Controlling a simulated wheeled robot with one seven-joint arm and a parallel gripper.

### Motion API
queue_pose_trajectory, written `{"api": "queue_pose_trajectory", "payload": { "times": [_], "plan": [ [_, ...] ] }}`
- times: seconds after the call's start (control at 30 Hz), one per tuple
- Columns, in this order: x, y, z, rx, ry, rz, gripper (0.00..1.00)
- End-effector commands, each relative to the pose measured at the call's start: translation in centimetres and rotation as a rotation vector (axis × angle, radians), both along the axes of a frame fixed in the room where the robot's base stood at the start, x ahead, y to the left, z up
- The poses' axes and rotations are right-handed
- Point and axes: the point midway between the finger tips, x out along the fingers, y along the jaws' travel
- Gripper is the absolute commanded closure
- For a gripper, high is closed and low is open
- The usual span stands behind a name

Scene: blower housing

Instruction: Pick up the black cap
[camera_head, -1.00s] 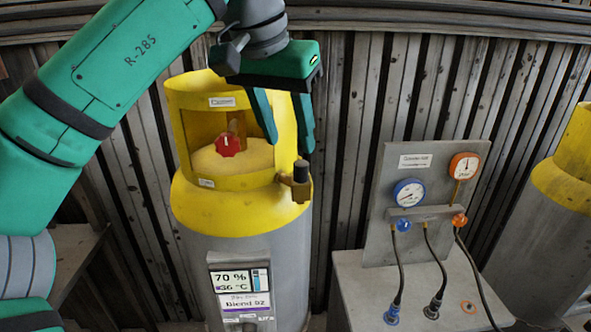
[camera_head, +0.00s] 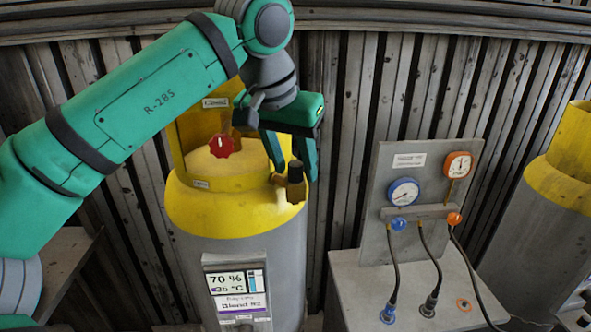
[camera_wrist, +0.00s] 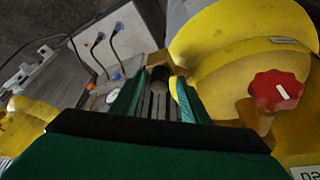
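The black cap (camera_head: 295,169) sits upright on a brass side valve (camera_head: 292,190) at the right shoulder of the grey and yellow cylinder (camera_head: 235,211). My gripper (camera_head: 295,175) points down over it, open, with one green finger on each side of the cap in the head view. In the wrist view, the dark cap (camera_wrist: 160,75) shows between the two fingers (camera_wrist: 155,95), with a gap on either side. Whether a finger touches the cap cannot be told.
A red knob (camera_head: 221,145) stands inside the yellow collar, left of my gripper. A gauge panel (camera_head: 425,175) with hoses stands on a grey box at the right. Another yellow-topped cylinder (camera_head: 560,185) is at the far right. A ribbed wall runs behind.

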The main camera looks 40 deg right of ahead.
Motion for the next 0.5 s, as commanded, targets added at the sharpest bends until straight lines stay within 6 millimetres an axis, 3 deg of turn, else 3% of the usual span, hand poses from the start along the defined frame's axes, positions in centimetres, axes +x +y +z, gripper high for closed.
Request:
{"api": "queue_pose_trajectory", "payload": {
  "times": [0.03, 0.13, 0.17, 0.5],
  "plan": [
    [0.01, 0.02, 0.0, 0.0, 0.0, 0.0, 0.72],
    [-0.01, -0.01, 0.0, 0.0, 0.0, 0.0, 0.96],
    [-0.02, -0.03, 0.01, 0.0, 0.0, -0.001, 0.98],
    [-0.07, -0.13, 0.22, 0.0, 0.0, -0.002, 0.99]
  ]
}}
